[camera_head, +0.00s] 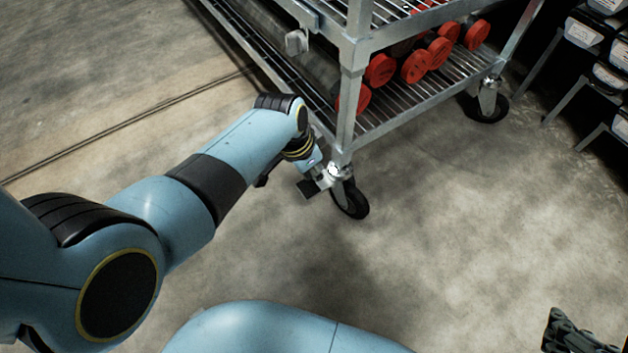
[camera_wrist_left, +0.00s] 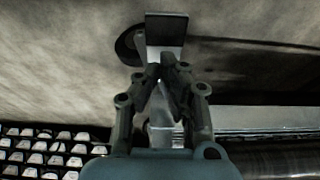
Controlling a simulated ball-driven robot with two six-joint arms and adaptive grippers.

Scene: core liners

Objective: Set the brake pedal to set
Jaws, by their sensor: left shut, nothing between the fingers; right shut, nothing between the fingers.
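The brake pedal (camera_head: 306,189) is a dark flat plate beside the black caster wheel (camera_head: 351,200) at the near corner of the metal cart. I cannot tell whether the pedal is up or down. My right gripper (camera_head: 562,325) is shut and empty at the lower right, partly cut off.
The wire-shelf cart (camera_head: 348,115) stands over the caster, with red-ended core liners (camera_head: 415,66) on its lower shelf. Another caster (camera_head: 489,103) is farther back. Racked boxes (camera_head: 583,35) stand at the upper right. The concrete floor in front is clear.

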